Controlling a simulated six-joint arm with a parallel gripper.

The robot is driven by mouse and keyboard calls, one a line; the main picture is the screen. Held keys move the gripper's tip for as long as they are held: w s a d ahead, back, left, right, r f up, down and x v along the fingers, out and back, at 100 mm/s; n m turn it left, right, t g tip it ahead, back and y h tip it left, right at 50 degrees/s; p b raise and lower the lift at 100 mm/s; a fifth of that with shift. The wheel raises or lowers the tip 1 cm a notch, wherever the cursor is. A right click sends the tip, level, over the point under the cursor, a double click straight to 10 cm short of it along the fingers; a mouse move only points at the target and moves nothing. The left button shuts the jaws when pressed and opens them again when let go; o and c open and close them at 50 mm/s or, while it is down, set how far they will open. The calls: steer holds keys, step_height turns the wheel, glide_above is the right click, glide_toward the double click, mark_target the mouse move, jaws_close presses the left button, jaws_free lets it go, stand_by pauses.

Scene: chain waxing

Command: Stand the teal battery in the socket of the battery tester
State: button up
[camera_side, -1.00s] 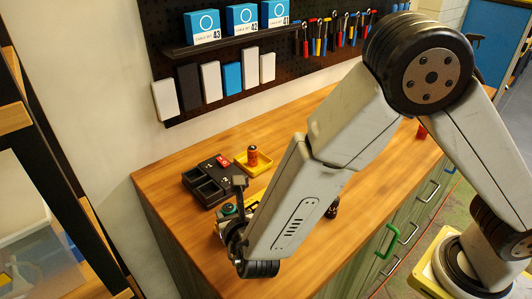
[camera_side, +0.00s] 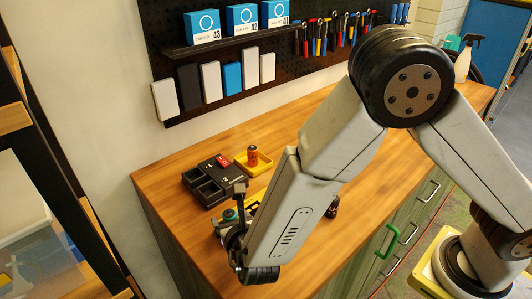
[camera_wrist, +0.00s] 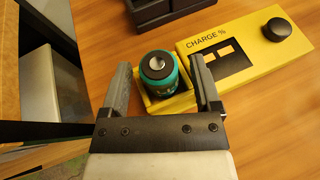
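In the wrist view the teal battery (camera_wrist: 160,92), with a dark top and metal cap, stands upright within the yellow walls of the socket (camera_wrist: 178,104). The socket is at the left end of the yellow battery tester (camera_wrist: 250,55), which has a "CHARGE %" panel and black knob. My gripper (camera_wrist: 160,75) is open, one finger on each side of the battery, with small gaps showing. How deep the battery sits is hidden. In the side view my gripper (camera_side: 238,192) is low over the bench, and my arm covers most of the tester.
A black compartment holder (camera_side: 205,197) lies behind my gripper on the wooden bench (camera_side: 165,185). A yellow tray (camera_side: 244,165) with an orange battery (camera_side: 252,156) is beside it. A small dark object (camera_side: 332,207) stands right of my forearm. The bench's front left is clear.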

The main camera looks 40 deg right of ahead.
steer(key=shift+r, duration=0.15)
steer(key=shift+s+a+r, duration=0.2)
steer(key=shift+s+r, duration=0.05)
steer(key=shift+s, duration=0.25)
steer(key=shift+v, duration=3.15)
steer(key=shift+d, duration=0.1)
